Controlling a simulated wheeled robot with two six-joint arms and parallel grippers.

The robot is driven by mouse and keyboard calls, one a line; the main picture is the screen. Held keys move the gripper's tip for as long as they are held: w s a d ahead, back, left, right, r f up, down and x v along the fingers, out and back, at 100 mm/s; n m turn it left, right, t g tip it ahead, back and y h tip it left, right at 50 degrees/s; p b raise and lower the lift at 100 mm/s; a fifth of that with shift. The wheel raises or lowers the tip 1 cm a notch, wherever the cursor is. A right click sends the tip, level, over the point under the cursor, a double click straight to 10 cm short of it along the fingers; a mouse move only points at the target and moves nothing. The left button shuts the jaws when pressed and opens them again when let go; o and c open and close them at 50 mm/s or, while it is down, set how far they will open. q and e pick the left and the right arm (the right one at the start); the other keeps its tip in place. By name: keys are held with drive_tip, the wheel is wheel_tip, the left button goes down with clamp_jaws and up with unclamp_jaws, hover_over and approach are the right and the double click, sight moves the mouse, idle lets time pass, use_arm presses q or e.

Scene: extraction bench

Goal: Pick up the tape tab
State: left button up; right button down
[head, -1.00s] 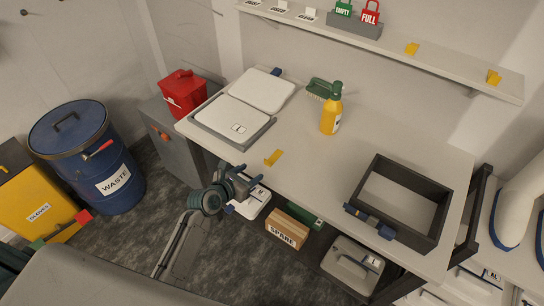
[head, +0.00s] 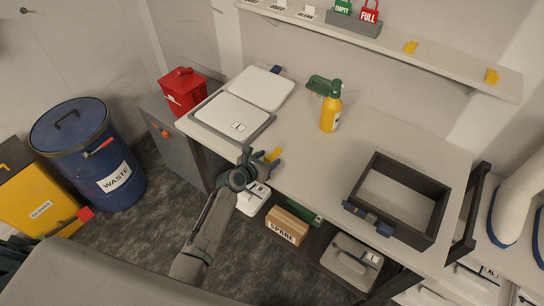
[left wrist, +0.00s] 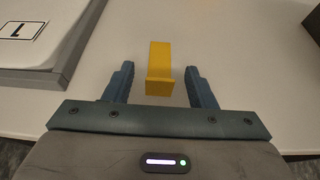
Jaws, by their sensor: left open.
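The yellow tape tab (left wrist: 160,62) lies on the bench top near its front edge. In the left wrist view it stands between the two blue-grey fingers of my left gripper (left wrist: 160,85), with a gap on each side. In the head view the tape tab (head: 273,156) shows just beyond the fingers of my left gripper (head: 262,157), partly hidden by them. My left gripper is open and empty. My right gripper is not seen.
A dark open frame (head: 429,196) is at the right. The bench middle is clear.

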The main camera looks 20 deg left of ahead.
use_arm(q)
drive_tip(key=c, duration=1)
drive_tip(key=shift+c, duration=0.2)
